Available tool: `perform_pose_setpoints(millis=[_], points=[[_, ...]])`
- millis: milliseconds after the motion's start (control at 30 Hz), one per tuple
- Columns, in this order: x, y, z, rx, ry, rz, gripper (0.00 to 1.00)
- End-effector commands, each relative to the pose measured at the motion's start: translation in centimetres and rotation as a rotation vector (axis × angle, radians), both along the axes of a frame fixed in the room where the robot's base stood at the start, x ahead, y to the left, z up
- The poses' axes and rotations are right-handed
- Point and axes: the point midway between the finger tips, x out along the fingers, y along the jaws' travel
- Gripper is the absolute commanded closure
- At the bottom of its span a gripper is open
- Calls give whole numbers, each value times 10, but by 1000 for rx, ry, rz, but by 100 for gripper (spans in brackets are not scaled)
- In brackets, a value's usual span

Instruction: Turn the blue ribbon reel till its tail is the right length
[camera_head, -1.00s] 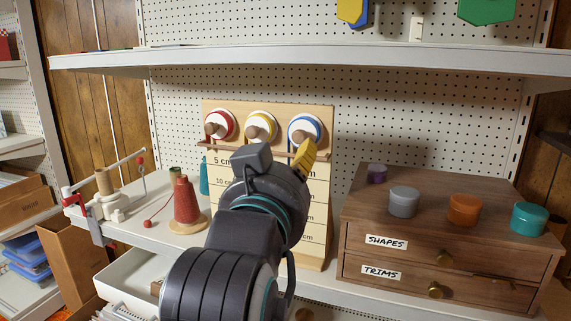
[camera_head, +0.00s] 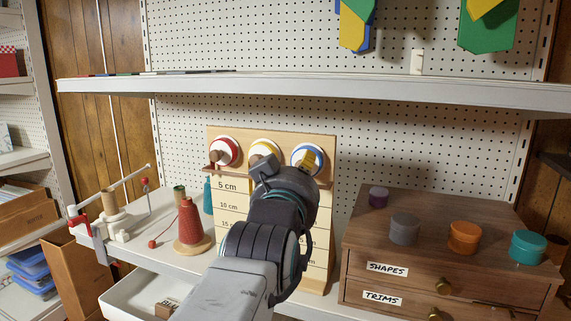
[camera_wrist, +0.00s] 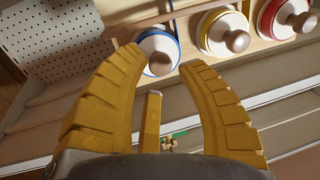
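The blue ribbon reel (camera_head: 307,159) is at the right end of a row of three on the wooden board. It has a white face, a blue edge and a wooden knob. In the wrist view the blue reel (camera_wrist: 158,52) and its knob sit just beyond my gripper (camera_wrist: 164,55), whose yellow fingers are spread wide with nothing between them at the tips. Its tail is hidden behind my arm in the head view. The board's length scale (camera_head: 227,186) shows a 5 cm mark and lower marks, partly covered by my arm.
The yellow reel (camera_head: 264,152) and red reel (camera_head: 224,151) are left of the blue one. A red thread cone (camera_head: 190,222) and a clamped winder (camera_head: 112,215) stand left. A shelf (camera_head: 320,88) runs above.

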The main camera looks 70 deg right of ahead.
Motion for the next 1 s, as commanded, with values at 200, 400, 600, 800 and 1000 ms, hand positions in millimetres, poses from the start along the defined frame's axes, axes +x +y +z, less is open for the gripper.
perform_pose_setpoints(millis=[200,400,600,800,1000], points=[[4,-23,0,3,0,0,65],[6,-33,0,0,-1,0,65],[6,-35,0,-1,-1,0,65],[6,-35,0,0,-1,0,65],[6,-34,0,0,-1,0,82]])
